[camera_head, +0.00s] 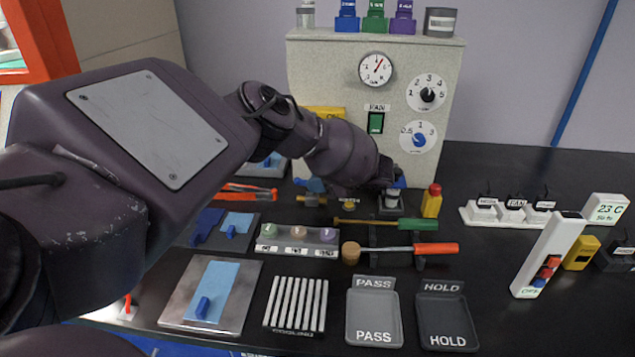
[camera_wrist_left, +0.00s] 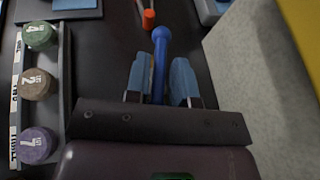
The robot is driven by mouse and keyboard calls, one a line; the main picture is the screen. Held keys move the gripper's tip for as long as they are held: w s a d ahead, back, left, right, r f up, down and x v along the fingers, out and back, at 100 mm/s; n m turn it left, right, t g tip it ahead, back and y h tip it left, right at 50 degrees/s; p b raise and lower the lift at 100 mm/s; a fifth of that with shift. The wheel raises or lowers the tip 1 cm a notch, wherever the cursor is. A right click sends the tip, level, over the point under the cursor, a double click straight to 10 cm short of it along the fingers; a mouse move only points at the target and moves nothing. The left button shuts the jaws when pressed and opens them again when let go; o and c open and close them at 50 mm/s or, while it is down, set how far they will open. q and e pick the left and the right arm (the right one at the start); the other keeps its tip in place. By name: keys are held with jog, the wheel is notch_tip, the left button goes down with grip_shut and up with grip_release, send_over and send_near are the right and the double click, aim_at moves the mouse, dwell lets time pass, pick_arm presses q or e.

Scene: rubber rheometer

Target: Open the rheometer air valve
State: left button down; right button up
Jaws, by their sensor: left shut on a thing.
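A blue lever with a round end (camera_wrist_left: 159,50) fills the middle of the left wrist view. My left gripper (camera_wrist_left: 160,82) is shut on it, with one blue-padded finger on each side and the round end standing out past the fingertips. In the head view, my left arm reaches over the bench toward the grey rheometer (camera_head: 310,70), and its dark wrist hides most of the gripper. A small brass fitting (camera_head: 313,201) with blue above it shows just below the forearm. The lever's exact angle and its joint to the valve body are hidden. My right gripper is not in view.
A rack (camera_head: 278,247) of green, tan and purple samples stands close in front of the arm. A power strip (camera_head: 480,215) is right.

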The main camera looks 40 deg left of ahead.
pick_arm(q)
jog(key=shift+n+g, duration=0.4)
jog(key=c, duration=1.2)
grip_release()
jog(key=shift+w, duration=0.1)
jog(key=shift+o, duration=0.2)
jog(key=shift+r+m+t, duration=0.15)
jog(key=shift+m+t, duration=0.25)
